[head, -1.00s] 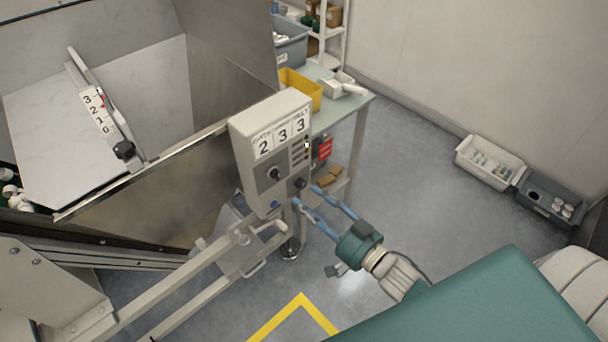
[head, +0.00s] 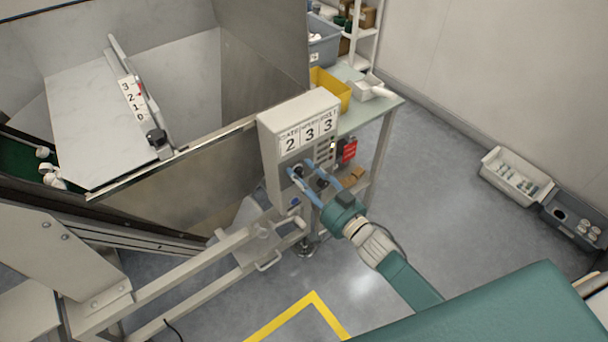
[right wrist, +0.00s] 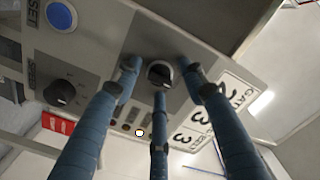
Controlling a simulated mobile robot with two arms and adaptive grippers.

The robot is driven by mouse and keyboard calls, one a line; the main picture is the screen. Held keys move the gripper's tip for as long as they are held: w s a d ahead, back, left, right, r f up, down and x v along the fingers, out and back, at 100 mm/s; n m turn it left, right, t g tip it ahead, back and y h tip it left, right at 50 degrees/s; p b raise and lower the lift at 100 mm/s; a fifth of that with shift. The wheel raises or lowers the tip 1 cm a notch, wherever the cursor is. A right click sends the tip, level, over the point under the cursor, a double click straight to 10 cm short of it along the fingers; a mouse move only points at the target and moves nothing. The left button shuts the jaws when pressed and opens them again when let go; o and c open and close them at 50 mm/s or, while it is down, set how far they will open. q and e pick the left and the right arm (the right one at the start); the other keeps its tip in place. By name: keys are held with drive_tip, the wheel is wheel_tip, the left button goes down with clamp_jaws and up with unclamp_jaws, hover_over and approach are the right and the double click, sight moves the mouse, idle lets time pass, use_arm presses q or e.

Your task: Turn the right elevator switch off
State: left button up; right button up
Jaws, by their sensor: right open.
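The grey control box (head: 266,145) carries number cards reading 2, 3, 3. A black rotary switch (right wrist: 160,73) sits on a dark plate on its face; it also shows in the head view (head: 298,171). My right gripper (head: 301,168) has its blue fingers at this switch. In the right wrist view the spread fingertips of this gripper (right wrist: 157,78) stand around the switch, with gaps showing, so it is open and holds nothing. I cannot read a label for this switch. My left gripper is not in view.
A second black knob (right wrist: 60,92) and a blue button (right wrist: 61,15) are close on the same face. Metal rails (head: 190,262) run below the box. A table (head: 384,108) with a yellow bin (head: 331,88) stands behind.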

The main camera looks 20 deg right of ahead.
clamp_jaws()
drive_tip(key=shift+n, duration=0.6)
drive_tip(key=shift+r+n+p, duration=0.15)
drive_tip(key=shift+n+p, duration=0.25)
drive_tip(key=shift+n, duration=3.5)
drive_tip(key=shift+w, duration=0.1)
unclamp_jaws()
